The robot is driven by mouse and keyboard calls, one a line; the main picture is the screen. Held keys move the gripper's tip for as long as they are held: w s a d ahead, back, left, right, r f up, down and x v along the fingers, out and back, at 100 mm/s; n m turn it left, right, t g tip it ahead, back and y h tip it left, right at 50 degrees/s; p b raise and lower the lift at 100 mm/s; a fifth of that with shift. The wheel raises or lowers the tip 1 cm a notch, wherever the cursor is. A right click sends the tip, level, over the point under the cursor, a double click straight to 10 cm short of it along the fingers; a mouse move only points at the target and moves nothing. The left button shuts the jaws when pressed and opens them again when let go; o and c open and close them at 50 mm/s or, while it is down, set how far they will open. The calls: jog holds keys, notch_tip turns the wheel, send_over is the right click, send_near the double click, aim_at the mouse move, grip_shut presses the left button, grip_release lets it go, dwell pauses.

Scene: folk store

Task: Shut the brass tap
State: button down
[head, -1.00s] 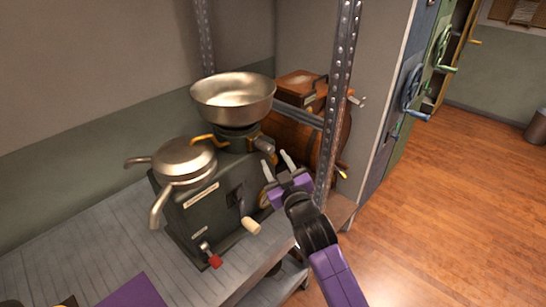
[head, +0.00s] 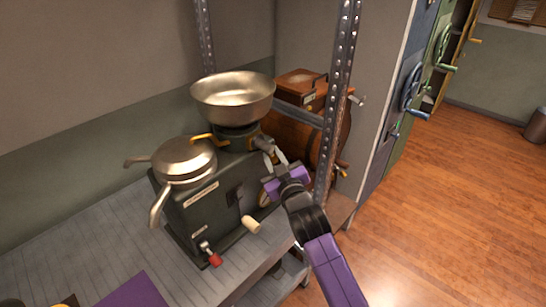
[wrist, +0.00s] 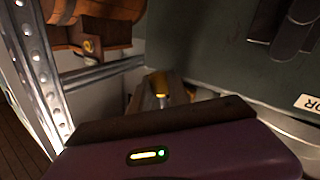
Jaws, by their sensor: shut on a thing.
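A dark grey machine (head: 205,215) with a wide metal bowl (head: 232,97) on top stands on the shelf. A brass-coloured lever (head: 203,138) points left under the bowl. A grey stub (head: 262,144) sticks out on the right below the bowl. My gripper (head: 275,157) is at the machine's upper right side, by that stub, its fingers close together. A small brass-coloured piece (wrist: 160,84) shows between the fingers in the wrist view. I cannot tell whether it belongs to the same tap as the lever; the fingers partly hide it.
A perforated metal post (head: 338,100) stands just right of my gripper. Behind it is a wooden barrel (head: 300,140) with a brass fitting (wrist: 88,46). A crank with a cream knob (head: 251,224) and a red-knobbed lever (head: 214,260) project from the machine's front. Open floor lies right.

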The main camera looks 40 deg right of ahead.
jog(key=shift+d, duration=0.1)
jog(key=shift+d+r+n+t, duration=0.15)
jog(key=shift+n+t, duration=0.1)
jog(key=shift+n, duration=0.25)
jog(key=shift+d+r+n+t, duration=0.1)
jog(key=shift+n+t, duration=0.15)
jog(key=shift+n, duration=0.25)
jog(key=shift+d+r+n+t+p, duration=0.15)
jog(key=shift+d+n+t+p, duration=0.15)
jog(key=shift+n+p, duration=0.35)
jog(key=shift+d+r+n+t+p, duration=0.15)
jog(key=shift+n+t+p, duration=0.25)
jog(key=shift+n+p, duration=0.2)
jog(key=shift+d+r+n+t+y+b, duration=0.15)
jog(key=shift+r+n+t+y+b, duration=0.5)
jog(key=shift+n, duration=1.5)
jog(key=shift+d+r+n+t+y+b, duration=0.25)
jog(key=shift+n+t+y, duration=0.75)
jog(key=shift+n, duration=1.15)
jog(key=shift+d+r+n+t+y+b, duration=0.1)
jog(key=shift+r+n+t+y+b, duration=0.55)
jog(key=shift+n, duration=1.5)
jog(key=shift+f, duration=0.1)
jog(key=c, duration=1.3)
grip_release()
jog(key=shift+o, duration=0.2)
